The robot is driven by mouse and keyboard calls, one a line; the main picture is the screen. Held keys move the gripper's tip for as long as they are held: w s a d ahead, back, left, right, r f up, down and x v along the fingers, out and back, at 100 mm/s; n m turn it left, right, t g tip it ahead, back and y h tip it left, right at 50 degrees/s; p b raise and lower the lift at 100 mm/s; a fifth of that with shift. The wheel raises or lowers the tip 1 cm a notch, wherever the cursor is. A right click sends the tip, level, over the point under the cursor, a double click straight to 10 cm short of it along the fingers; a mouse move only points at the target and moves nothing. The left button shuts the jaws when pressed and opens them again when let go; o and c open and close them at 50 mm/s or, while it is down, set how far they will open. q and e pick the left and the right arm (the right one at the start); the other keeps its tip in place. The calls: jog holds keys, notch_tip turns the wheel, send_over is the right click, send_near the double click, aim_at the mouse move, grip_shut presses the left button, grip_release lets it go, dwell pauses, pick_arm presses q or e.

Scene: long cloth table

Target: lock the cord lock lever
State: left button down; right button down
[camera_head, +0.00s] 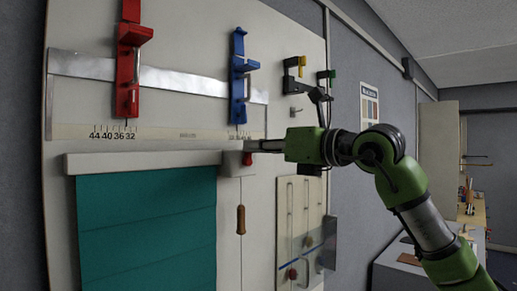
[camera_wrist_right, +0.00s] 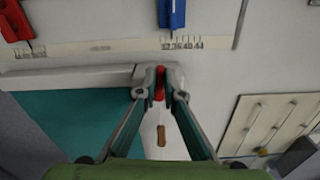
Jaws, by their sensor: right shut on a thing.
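The cord lock is a pale housing (camera_head: 232,166) at the right end of the blind's headrail. It has a small red lever (camera_head: 247,158), which also shows in the wrist view (camera_wrist_right: 159,82). A thin cord with a wooden pull (camera_head: 241,219) hangs below the housing; the pull also shows in the wrist view (camera_wrist_right: 161,135). My right gripper (camera_head: 252,147) reaches in from the right, its fingers shut on the red lever from both sides. The fingers partly hide the lever and housing. My left gripper is out of view.
A teal blind (camera_head: 146,230) hangs left of the cord. Red (camera_head: 128,70) and blue (camera_head: 239,80) sliders stand above a numbered scale. A panel with slots and knobs (camera_head: 300,235) is at lower right, below my right arm.

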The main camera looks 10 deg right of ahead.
jog(key=shift+s+a+n, duration=0.1)
jog(key=shift+a+n, duration=0.1)
jog(key=shift+n, duration=0.6)
jog(key=c, duration=2.2)
grip_release()
jog(key=shift+o, duration=0.2)
jog(key=v, duration=1.2)
